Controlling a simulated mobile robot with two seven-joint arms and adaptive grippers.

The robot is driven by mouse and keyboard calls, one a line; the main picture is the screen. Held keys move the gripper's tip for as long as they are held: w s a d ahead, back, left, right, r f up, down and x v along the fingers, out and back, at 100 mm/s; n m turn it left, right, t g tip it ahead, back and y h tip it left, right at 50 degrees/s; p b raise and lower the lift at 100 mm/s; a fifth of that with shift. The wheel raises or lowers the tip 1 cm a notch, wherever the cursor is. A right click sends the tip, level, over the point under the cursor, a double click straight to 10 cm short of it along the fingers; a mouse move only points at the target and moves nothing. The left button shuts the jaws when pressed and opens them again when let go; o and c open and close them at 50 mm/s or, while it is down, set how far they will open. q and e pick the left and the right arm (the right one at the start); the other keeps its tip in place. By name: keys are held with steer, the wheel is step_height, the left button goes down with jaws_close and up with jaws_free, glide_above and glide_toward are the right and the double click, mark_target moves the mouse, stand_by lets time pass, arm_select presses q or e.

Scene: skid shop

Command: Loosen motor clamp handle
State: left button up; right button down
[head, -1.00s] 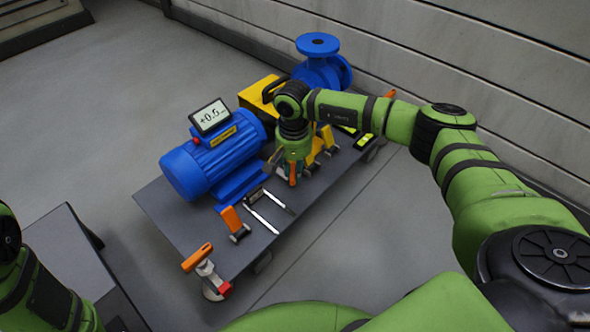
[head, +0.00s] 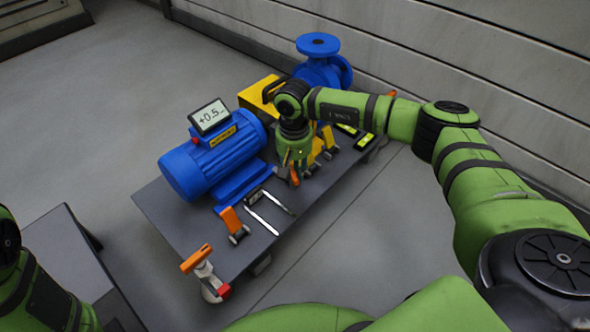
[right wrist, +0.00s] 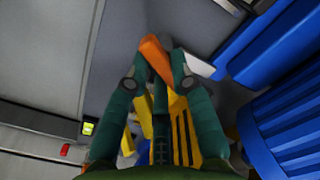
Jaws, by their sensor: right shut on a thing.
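The blue motor (head: 212,158) lies on the dark skid plate (head: 165,215). My right gripper (head: 294,172) is at the motor's right end, pointing down. It is shut on an orange clamp handle (right wrist: 155,58), whose end sticks out between the fingertips in the right wrist view. The clamp's base is mostly hidden by the gripper. A second orange-handled clamp (head: 230,220) stands at the motor's near foot, and nothing touches it. My left gripper is out of view; only part of that arm shows at the lower left.
A display reading about +0.5 (head: 210,116) sits on the motor. A blue pump (head: 322,68) and yellow guard (head: 258,95) stand behind. A fork-shaped tool (head: 268,208) lies on the plate. Another orange-handled part (head: 200,264) is at the front corner.

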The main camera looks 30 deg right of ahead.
mark_target(293, 172)
steer(key=shift+w+a+r+n, duration=0.2)
steer(key=shift+a+n, duration=0.4)
steer(key=shift+n, duration=0.5)
steer(key=n, duration=0.3)
steer(key=shift+b, duration=0.35)
steer(key=c, duration=1.1)
jaws_free()
steer(key=shift+s, duration=0.1)
steer(key=shift+s+f, duration=0.1)
steer(key=shift+d, duration=0.1)
steer(key=r+p, duration=0.3)
steer(key=r, duration=0.1)
steer(key=r+p, duration=0.2)
steer(key=r, duration=0.1)
steer(key=shift+d+p, duration=0.25)
steer(key=shift+p, duration=0.05)
